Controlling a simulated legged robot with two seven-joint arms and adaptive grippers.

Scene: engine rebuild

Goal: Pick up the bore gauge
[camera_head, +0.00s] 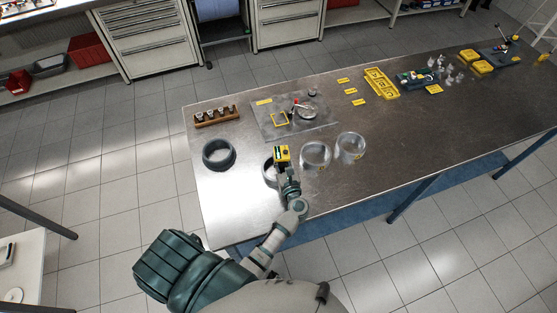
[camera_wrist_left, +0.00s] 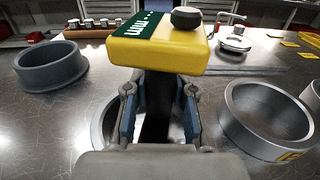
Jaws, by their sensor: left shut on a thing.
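The bore gauge (camera_wrist_left: 160,48) has a yellow body with a green display face, a dark knob on top and a black stem below. In the head view the bore gauge (camera_head: 282,154) stands above the table near its front edge. My left gripper (camera_wrist_left: 160,112) is shut on its black stem, with a finger on each side. In the head view my left gripper (camera_head: 287,180) is just below the yellow body. A ring (camera_wrist_left: 103,125) lies behind and below the gripper, partly hidden by it. The lower end of the gauge is hidden. My right gripper is not in view.
A dark ring (camera_head: 218,154) lies to the left on the metal table (camera_head: 240,205). Two silver rings (camera_head: 316,155) (camera_head: 351,147) stand to the right. A grey mat (camera_head: 268,122) with a round part and a wooden rack (camera_head: 216,116) lie behind. The table's front right is clear.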

